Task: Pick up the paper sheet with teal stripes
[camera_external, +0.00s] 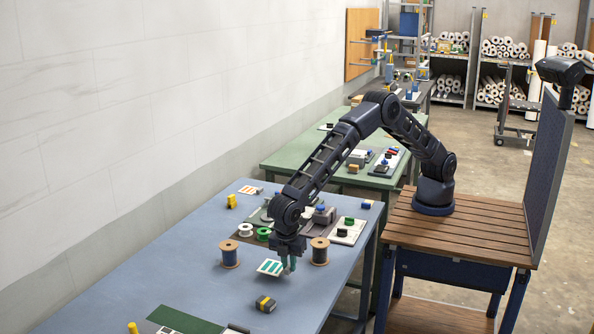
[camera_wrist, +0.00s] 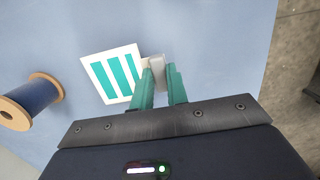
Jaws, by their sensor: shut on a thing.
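The paper sheet with teal stripes (camera_external: 269,267) is a white square with several teal bars, low over the blue table near its front right part. It also shows in the wrist view (camera_wrist: 112,75), left of my fingers. My gripper (camera_external: 288,266) points down at the sheet's right edge. In the wrist view its teal fingers (camera_wrist: 160,82) are shut on a small pale grey block at that edge, which appears to be part of the sheet. I cannot tell whether the sheet touches the table.
Two wooden spools (camera_external: 229,254) (camera_external: 319,251) stand either side of my gripper. A dark block with a yellow band (camera_external: 265,304) lies in front. A sheet with orange stripes (camera_external: 250,190) lies further back. The blue table (camera_external: 150,275) is clear at left.

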